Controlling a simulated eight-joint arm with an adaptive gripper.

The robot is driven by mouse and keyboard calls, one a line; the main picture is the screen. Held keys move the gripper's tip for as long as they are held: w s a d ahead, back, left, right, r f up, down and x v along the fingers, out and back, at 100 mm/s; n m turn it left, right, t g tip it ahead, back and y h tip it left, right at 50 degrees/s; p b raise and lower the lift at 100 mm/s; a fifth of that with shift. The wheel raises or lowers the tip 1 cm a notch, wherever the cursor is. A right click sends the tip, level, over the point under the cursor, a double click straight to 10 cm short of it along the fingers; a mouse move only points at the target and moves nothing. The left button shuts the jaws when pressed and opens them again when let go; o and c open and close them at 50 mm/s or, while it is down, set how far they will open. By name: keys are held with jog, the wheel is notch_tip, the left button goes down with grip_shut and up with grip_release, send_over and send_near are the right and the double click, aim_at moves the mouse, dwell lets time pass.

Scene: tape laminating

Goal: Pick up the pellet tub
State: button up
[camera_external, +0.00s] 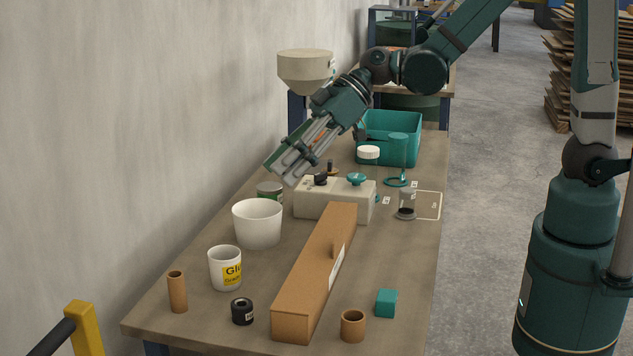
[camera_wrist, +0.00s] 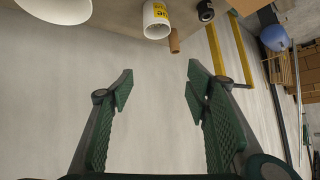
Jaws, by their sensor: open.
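A white tub with a yellow label starting "Glu" (camera_external: 219,262) stands upright on the table at the front left; it looks like the pellet tub. It also shows at the top of the wrist view (camera_wrist: 153,27), beyond the fingertips and apart from them. A larger plain white bucket (camera_external: 257,225) stands behind it, partly seen at the wrist view's top left (camera_wrist: 55,8). My gripper (camera_external: 281,170) is open and empty, tilted down toward the left, above and behind the bucket. Both fingers show in the wrist view (camera_wrist: 159,72), with only wall between them.
A long cardboard box (camera_external: 310,275) lies right of the tub. A brown tube (camera_external: 177,292) and a black roll (camera_external: 242,311) stand near the tub. A beige device with knobs (camera_external: 330,200) and a green can (camera_external: 269,189) are behind the bucket. The wall borders the table's left side.

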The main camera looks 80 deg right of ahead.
jog(key=w+a+f+n+y, duration=0.3)
jog(key=w+a+f, duration=0.5)
jog(key=w+f, duration=0.1)
jog(key=shift+w+f+t+y, duration=0.3)
jog(key=shift+w+f+y, duration=0.1)
jog(key=shift+f, duration=0.45)
jog(key=shift+f, duration=0.15)
jog(key=b, duration=0.2)
send_near(213, 268)
jog(key=x, duration=0.5)
jog(key=shift+w+d+f, duration=0.15)
jog(key=shift+w+d, duration=0.05)
jog(key=shift+w, duration=0.05)
jog(key=shift+a+f, duration=0.1)
jog(key=shift+f, duration=0.1)
jog(key=shift+w+a+f+b, duration=0.1)
jog(key=shift+w+a+b, duration=0.2)
jog(key=shift+w, duration=0.05)
jog(key=shift+a, duration=0.15)
jog(key=shift+b+x, duration=0.75)
jog(key=shift+x, duration=2.25)
